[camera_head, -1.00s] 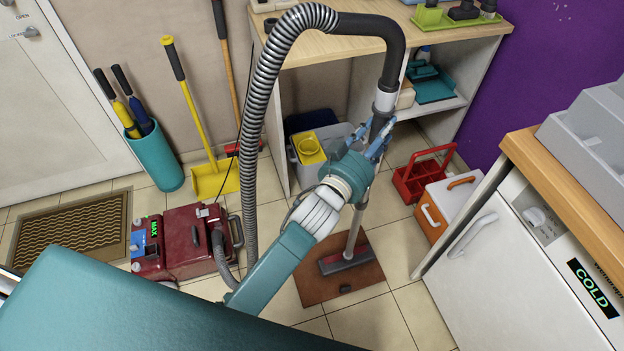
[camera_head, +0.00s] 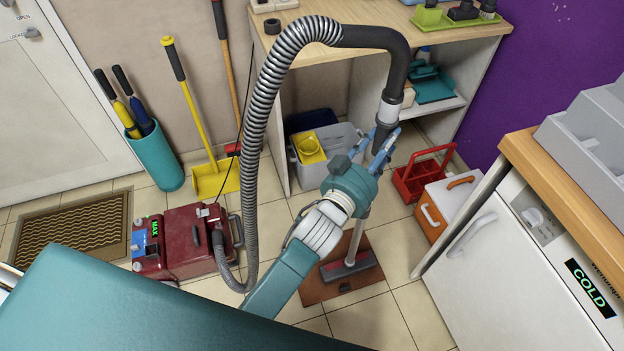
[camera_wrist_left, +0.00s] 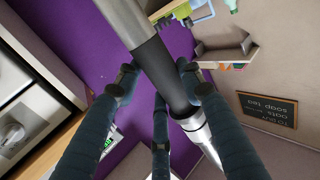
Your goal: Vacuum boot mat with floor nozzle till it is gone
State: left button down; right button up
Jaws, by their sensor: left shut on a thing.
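The reddish-brown boot mat (camera_head: 313,292) lies on the tiled floor below my left arm, with a small dark lump (camera_head: 345,287) near its front edge. The floor nozzle (camera_head: 347,267) rests on the mat behind the lump, on a grey wand partly hidden by my arm. My left gripper (camera_head: 385,143) is shut on the dark grip of the wand (camera_head: 387,112). The left wrist view shows its fingers (camera_wrist_left: 160,78) around the dark tube (camera_wrist_left: 165,72). My right gripper is not in view.
A ribbed hose (camera_head: 254,130) arches from the wand to the red vacuum (camera_head: 183,243). A shelf unit (camera_head: 440,38) stands behind, with a grey bin (camera_head: 338,142) below. A red caddy (camera_head: 420,178), an orange-white box (camera_head: 438,210) and a white fridge (camera_head: 510,260) are at right. A patterned doormat (camera_head: 70,228) lies left.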

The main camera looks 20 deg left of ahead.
pick_arm(q)
jog(key=s+a+p, duration=0.4)
jog(key=s+a, duration=0.1)
jog(key=a, duration=0.3)
jog(key=shift+r, duration=0.25)
dwell(0.5)
jog(key=w+a, duration=0.7)
jog(key=w, duration=0.3)
dwell(1.3)
